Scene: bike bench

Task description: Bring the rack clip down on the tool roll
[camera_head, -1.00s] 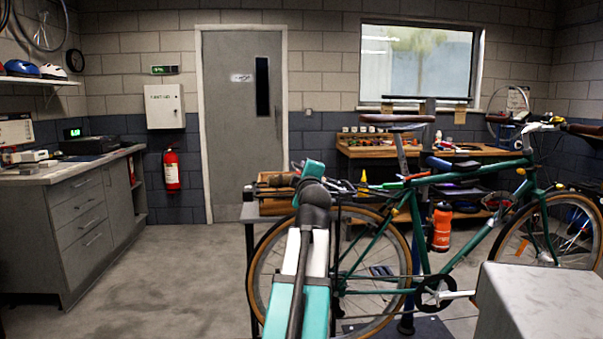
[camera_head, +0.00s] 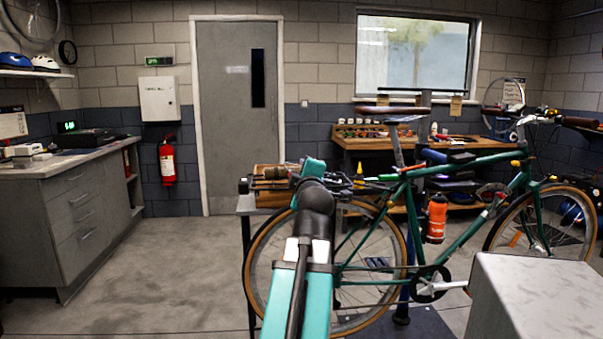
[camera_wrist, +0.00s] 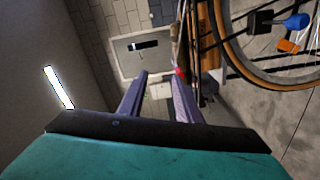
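A rolled brown-tan bundle (camera_head: 268,172), which looks like the tool roll, lies at the left rear of the green bicycle, partly behind my arm. I cannot make out the rack clip; the area over the rear wheel is largely covered by my arm. My gripper shows in the wrist view (camera_wrist: 158,98) with its two purple fingers apart and nothing visible between them. In the head view the fingers are hidden behind my teal and black arm. The wrist view shows an orange-brown thing (camera_wrist: 207,38) beyond the right finger, beside the bicycle wheel (camera_wrist: 272,45); the gripper appears apart from both.
The green bicycle (camera_head: 462,252) stands across the right side. A grey block-topped surface (camera_head: 540,300) is at the lower right. A grey cabinet (camera_head: 75,220) stands left, a wooden workbench (camera_head: 370,143) at the back. The floor (camera_head: 170,265) between cabinet and bicycle is clear.

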